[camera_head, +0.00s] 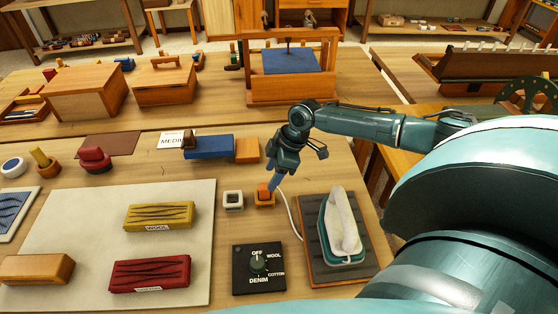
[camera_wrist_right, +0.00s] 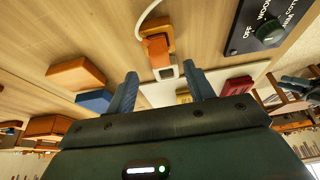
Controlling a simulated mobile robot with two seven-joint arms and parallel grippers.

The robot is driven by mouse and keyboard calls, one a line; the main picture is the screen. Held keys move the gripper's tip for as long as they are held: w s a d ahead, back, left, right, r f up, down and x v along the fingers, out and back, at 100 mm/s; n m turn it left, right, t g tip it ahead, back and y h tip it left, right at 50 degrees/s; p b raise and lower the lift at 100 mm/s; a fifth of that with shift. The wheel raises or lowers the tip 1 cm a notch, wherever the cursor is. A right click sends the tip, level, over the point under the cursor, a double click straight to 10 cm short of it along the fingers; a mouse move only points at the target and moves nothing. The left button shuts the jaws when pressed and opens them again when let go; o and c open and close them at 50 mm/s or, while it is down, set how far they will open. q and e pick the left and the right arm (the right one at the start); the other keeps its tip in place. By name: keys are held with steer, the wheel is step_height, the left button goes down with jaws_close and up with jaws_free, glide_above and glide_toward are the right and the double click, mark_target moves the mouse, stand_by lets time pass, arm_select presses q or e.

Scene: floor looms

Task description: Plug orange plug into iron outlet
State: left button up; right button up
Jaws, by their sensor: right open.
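The orange plug (camera_head: 264,193) sits upright in a low orange block, with a white cord running from it toward the iron (camera_head: 342,228). A small square white socket (camera_head: 233,199), likely the iron outlet, is just left of it, apart. My right gripper (camera_head: 275,182) is open just above and behind the plug and partly overlaps it. In the wrist view, the open fingers (camera_wrist_right: 162,85) are spread, with the white socket (camera_wrist_right: 166,72) between them in the picture and the plug (camera_wrist_right: 157,47) just beyond. Nothing is between the fingers.
A black dial panel (camera_head: 258,285) is in front of the plug. The iron rests on a dark board (camera_head: 312,245) to the right. A pale mat (camera_head: 90,240) with yellow and red fabric blocks lies left. A blue-and-orange block (camera_head: 210,147) is behind.

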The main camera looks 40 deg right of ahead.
mark_target(265, 186)
steer(key=b+x, duration=0.1)
steer(key=x, duration=0.4)
steer(key=shift+w+f+b, duration=0.1)
steer(key=shift+f+b, duration=0.1)
steer(key=shift+b, duration=0.1)
steer(key=shift+w+a+f+b, duration=0.1)
steer(key=shift+f+b, duration=0.2)
steer(key=shift+b, duration=0.05)
steer(key=shift+w+a+f+b, duration=0.1)
steer(key=shift+a+f+b, duration=0.05)
steer(key=shift+f+b, duration=0.2)
arm_select(q)
steer(key=shift+w+d+f+t, duration=0.25)
steer(key=shift+w+d+t, duration=0.05)
steer(key=shift+w, duration=0.05)
steer(key=shift+s+f, duration=0.1)
steer(key=shift+s, duration=0.1)
arm_select(e)
steer(key=shift+c, duration=0.8)
steer(key=c, duration=0.4)
jaws_close()
arm_select(q)
steer(key=shift+w, duration=0.2)
